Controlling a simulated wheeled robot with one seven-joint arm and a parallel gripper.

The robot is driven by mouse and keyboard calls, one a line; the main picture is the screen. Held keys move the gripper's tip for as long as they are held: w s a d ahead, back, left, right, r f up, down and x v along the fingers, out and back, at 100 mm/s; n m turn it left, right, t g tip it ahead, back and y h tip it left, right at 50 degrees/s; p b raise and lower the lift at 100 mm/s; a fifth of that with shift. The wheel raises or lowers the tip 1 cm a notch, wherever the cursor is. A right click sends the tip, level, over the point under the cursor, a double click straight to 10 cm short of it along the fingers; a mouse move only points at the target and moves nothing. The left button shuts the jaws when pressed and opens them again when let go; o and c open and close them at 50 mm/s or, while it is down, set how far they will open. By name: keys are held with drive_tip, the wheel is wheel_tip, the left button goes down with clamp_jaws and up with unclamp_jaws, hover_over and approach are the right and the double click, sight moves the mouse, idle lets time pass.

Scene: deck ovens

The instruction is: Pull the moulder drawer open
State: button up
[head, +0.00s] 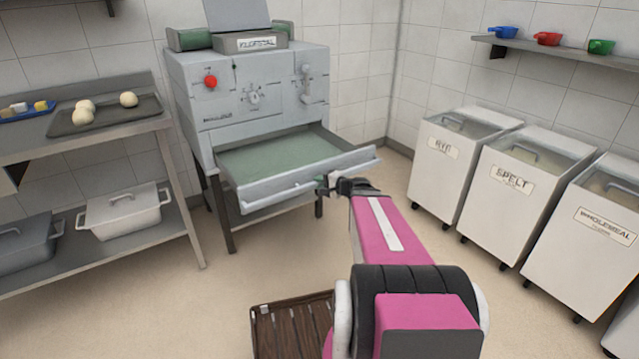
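The moulder (240,90) is a grey machine on dark legs against the back wall, with a red button, a dial and a lever on its front. Its drawer (290,188) stands pulled out toward me, and its greenish inside shows. A long bar handle runs along the drawer's front. My gripper (325,185) is at the right part of the drawer front, by the handle. It is small and partly hidden by my pink arm, so I cannot tell whether its fingers are closed on the handle.
A steel table (150,128) at the left holds a tray of dough balls (100,118), with lidded tubs (125,212) below. White flour bins (515,185) on castors line the right wall. A dark slatted crate (290,325) is on the floor near me. Floor between is clear.

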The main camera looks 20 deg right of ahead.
drive_tip(key=shift+o, duration=0.4)
drive_tip(key=v, duration=1)
drive_tip(key=shift+s+d, duration=0.25)
drive_tip(key=shift+s, duration=0.05)
drive_tip(key=s+a+f+n+g+h, duration=1)
drive_tip(key=a+g, duration=0.2)
drive_tip(key=a, duration=0.2)
drive_tip(key=shift+s+n, duration=0.2)
drive_tip(key=shift+n, duration=0.1)
